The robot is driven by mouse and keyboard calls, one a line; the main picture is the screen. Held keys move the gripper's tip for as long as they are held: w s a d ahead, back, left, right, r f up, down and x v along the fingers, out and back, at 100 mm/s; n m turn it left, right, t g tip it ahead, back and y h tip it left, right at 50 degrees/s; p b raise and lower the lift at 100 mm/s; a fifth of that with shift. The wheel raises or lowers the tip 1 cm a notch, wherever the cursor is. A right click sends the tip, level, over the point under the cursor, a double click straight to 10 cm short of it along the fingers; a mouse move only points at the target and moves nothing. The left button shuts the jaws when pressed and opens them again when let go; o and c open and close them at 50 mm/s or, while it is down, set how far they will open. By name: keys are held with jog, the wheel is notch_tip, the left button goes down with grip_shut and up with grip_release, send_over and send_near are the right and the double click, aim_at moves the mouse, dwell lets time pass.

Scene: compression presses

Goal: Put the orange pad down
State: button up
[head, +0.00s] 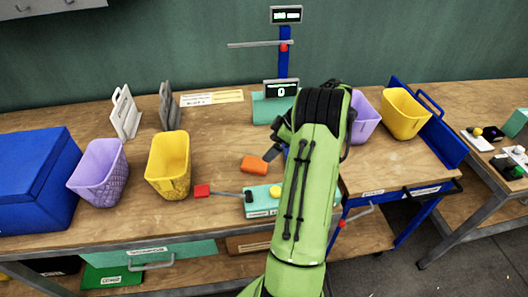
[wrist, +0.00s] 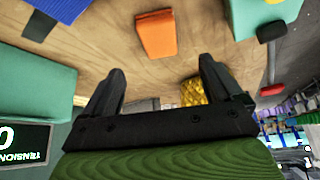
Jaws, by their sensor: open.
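The orange pad (head: 254,164) lies on the wooden bench top, left of my arm in the head view. In the wrist view the orange pad (wrist: 156,34) lies on the wood ahead of my gripper (wrist: 162,68). My gripper's two dark fingers are spread wide with nothing between them. The pad shows beyond the fingertips, apart from them. In the head view my green arm hides most of my gripper; a dark finger (head: 272,152) shows just right of the pad.
A teal box with a yellow button (head: 262,201) and a red-ended lever (head: 202,190) stand in front of the pad. A yellow bin (head: 168,165) and purple bin (head: 98,172) stand left. A teal press with a display (head: 272,108) stands behind. Bare wood lies left of the pad.

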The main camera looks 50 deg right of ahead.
jog(key=w+a+r+m, duration=0.1)
jog(key=w+a+r, duration=0.3)
jog(key=a+r, duration=0.8)
jog(key=s+a+r+m+h, duration=0.1)
jog(key=a+r, duration=0.1)
jog(key=a, duration=0.4)
jog(key=s+a+r, duration=0.1)
jog(key=a+r, duration=0.2)
jog(key=a, duration=0.3)
jog(key=s+a+f+m, duration=0.1)
jog(key=s+a, duration=0.4)
jog(key=s, duration=0.3)
jog(key=s+a+m+h, duration=0.1)
jog(key=s+a+m, duration=0.1)
jog(key=s+a, duration=0.4)
jog(key=s, duration=0.3)
jog(key=shift+s+a+f+h, duration=0.15)
jog(key=shift+a+f+h, duration=0.15)
jog(key=shift+f, duration=0.05)
jog(key=shift+r, duration=0.1)
